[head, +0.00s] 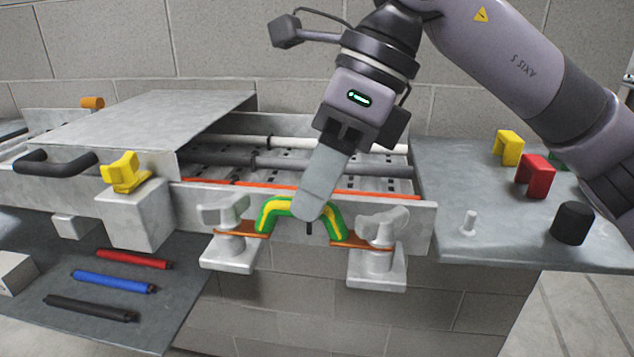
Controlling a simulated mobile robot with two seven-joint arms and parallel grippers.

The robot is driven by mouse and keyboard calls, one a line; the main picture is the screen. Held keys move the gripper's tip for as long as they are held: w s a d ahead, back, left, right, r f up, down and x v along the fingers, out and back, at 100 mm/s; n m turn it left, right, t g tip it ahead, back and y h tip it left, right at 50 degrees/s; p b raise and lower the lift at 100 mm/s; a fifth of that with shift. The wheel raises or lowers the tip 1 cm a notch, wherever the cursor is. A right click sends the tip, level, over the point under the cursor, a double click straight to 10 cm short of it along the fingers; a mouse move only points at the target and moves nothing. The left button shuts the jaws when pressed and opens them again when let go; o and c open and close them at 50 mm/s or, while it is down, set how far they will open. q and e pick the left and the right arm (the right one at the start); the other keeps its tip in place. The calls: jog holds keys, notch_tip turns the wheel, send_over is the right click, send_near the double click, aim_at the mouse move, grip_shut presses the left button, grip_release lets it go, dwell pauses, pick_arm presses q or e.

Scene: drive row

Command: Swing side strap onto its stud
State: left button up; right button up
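A green-and-yellow strap (273,207) arches in front of the grey front panel. It has a flat copper-coloured lug at each end. The left lug (242,230) meets a post under a grey wing nut (222,210). The right lug (350,242) reaches a second post under another wing nut (380,228). Whether either lug is around its stud is hidden. My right gripper (308,213) points down at the top of the arch, its near finger covering part of the strap. The fingers overlap edge-on, so whether they grip is unclear. My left gripper is not in view.
A grey cover (150,115) with a black handle and yellow wing knob (124,172) stands left. Red, blue and black rods lie on the lower left shelf (170,300). The right table (500,235) holds a short peg, black cylinder and yellow and red blocks.

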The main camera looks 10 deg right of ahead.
jog(key=shift+o, duration=0.5)
jog(key=v, duration=0.7)
